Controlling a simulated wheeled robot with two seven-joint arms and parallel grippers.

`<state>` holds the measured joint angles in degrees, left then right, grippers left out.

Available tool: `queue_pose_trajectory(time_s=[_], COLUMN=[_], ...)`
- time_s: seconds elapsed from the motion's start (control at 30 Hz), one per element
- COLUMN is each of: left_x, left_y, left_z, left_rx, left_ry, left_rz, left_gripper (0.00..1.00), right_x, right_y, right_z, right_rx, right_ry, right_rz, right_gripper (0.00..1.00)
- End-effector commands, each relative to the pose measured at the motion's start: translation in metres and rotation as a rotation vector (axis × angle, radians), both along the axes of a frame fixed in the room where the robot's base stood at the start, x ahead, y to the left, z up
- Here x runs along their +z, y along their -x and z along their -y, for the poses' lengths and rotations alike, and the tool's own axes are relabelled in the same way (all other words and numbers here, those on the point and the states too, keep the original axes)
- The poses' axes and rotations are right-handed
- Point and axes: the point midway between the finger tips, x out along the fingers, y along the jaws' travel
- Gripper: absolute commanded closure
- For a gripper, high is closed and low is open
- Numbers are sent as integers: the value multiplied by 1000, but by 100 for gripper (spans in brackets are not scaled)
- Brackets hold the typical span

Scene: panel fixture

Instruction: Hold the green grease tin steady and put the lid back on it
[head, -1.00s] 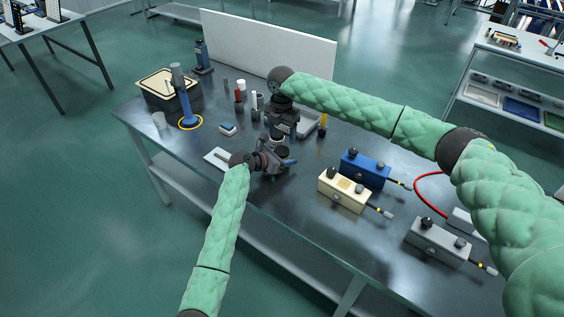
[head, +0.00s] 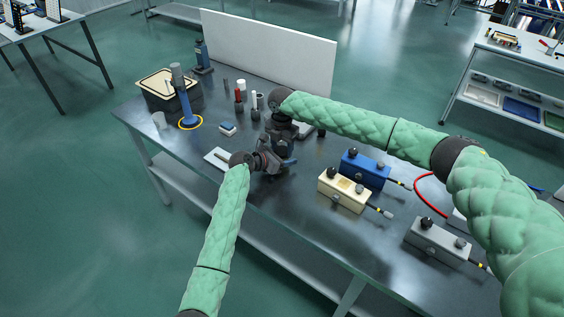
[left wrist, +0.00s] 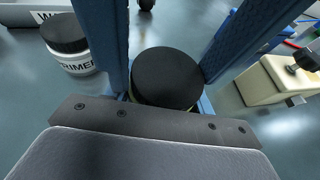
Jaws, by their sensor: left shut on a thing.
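In the left wrist view the grease tin (left wrist: 168,82) stands between the two blue fingers of my left gripper (left wrist: 172,75), which is shut on it. I see a round, flat black top and only a thin strip of its side. I cannot tell whether that black top is the lid seated on the tin. In the head view my left gripper (head: 278,165) is low over the table's front part. My right gripper (head: 285,147) is just above and behind it, pointing down. Its fingertips and anything in them are hidden. The tin is hidden there by the grippers.
A black-lidded primer jar (left wrist: 66,42) stands left of the tin in the left wrist view. Cream (head: 344,190), blue (head: 365,168) and grey (head: 438,242) switch boxes stand to the right.

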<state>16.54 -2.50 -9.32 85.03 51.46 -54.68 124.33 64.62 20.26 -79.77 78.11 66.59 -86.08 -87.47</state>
Motion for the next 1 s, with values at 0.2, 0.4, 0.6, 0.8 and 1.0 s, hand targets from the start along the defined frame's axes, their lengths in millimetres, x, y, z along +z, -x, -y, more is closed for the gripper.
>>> queue_pose_trajectory(time_s=[0.2,0.4,0.6,0.8,1.0], left_x=[0,0,0,0,0], left_y=[0,0,0,0,0], left_z=[0,0,0,0,0], left_rx=[0,0,0,0,0], left_ry=[0,0,0,0,0], left_rz=[0,0,0,0,0], left_gripper=[100,100,100,100,100], right_x=[0,0,0,10,33], right_y=[0,0,0,0,0], right_z=[0,0,0,0,0], right_rx=[0,0,0,1,1], right_ry=[0,0,0,-1,-1], right_rz=[0,0,0,1,1], right_gripper=[79,30,30,30,30])
